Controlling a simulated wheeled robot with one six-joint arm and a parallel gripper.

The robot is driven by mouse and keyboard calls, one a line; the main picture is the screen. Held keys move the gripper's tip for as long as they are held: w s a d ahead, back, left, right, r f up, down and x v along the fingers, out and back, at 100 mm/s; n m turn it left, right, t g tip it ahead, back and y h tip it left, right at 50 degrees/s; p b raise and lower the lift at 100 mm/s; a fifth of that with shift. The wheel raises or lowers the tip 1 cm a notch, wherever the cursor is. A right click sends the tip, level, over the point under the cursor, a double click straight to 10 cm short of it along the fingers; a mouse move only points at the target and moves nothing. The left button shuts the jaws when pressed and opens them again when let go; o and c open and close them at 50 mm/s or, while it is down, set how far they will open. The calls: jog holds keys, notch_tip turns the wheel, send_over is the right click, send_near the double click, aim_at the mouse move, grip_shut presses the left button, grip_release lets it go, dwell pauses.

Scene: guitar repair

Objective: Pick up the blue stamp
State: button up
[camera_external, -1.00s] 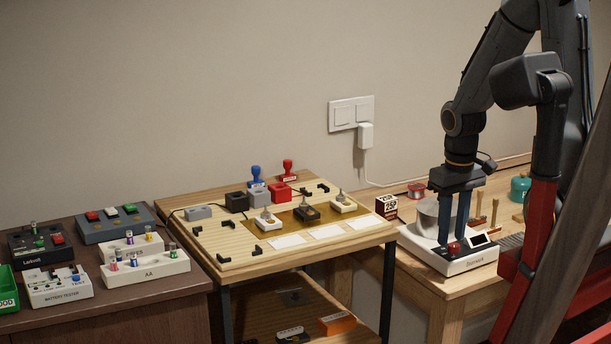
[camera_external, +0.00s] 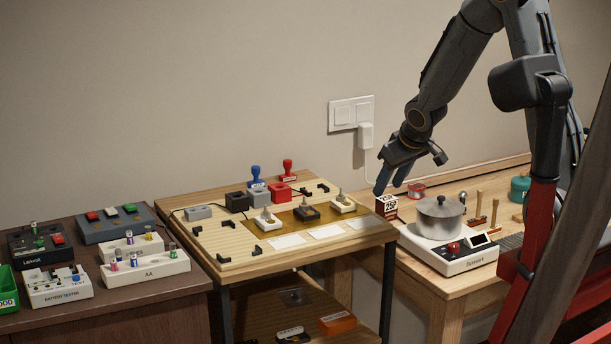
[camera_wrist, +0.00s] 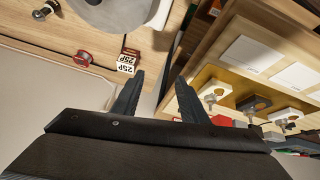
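The blue stamp (camera_external: 256,177) stands upright at the back of the light wooden board on the middle table, next to a grey block and a red stamp (camera_external: 288,170). My gripper (camera_external: 388,190) is in the air to the right of that table, above the small 25P box (camera_external: 387,206). Its two fingers are apart with nothing between them, as the wrist view (camera_wrist: 158,95) shows. I cannot make out the blue stamp clearly in the wrist view.
A pot (camera_external: 440,216) sits on a white burner (camera_external: 450,253) on the right table. The board (camera_external: 220,250) holds black, grey and red blocks, several switches and white cards. A dark table (camera_external: 150,308) at left carries battery testers. A wall plug (camera_external: 366,135) with a cable is behind.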

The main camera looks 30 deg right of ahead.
aim_at(256, 167)
jog(key=w+a+n+t+y, duration=0.1)
jog(key=w+a, duration=0.1)
jog(key=w, duration=0.3)
jog(key=w+a+r+n+t+y, duration=0.1)
jog(key=w+a, duration=0.2)
jog(key=w, duration=0.3)
jog(key=w+a+n+t+y, duration=0.1)
jog(key=w+a+y, duration=0.1)
jog(key=w, duration=0.4)
jog(key=shift+w+a+r+t, duration=0.2)
jog(key=shift+a+r+t, duration=0.1)
jog(key=shift+a+t, duration=0.1)
jog(key=w+a+n+y, duration=0.1)
jog(key=a, duration=0.1)
jog(key=w+a+n+y, duration=0.1)
jog(key=w+a+y, duration=0.1)
jog(key=a, duration=0.1)
jog(key=w+a+n+y, duration=0.1)
jog(key=a+y, duration=0.1)
jog(key=a, duration=0.1)
jog(key=shift+w+a+f+n, duration=0.1)
jog(key=shift+w+a+n, duration=0.05)
jog(key=shift+w+n, duration=0.2)
jog(key=shift+w+a+f+g+y, duration=0.15)
jog(key=shift+a+g+y, duration=0.2)
jog(key=shift+a, duration=0.2)
jog(key=p+x, duration=0.1)
jog(key=x, duration=0.6)
jog(key=shift+a, duration=0.15)
grip_shut()
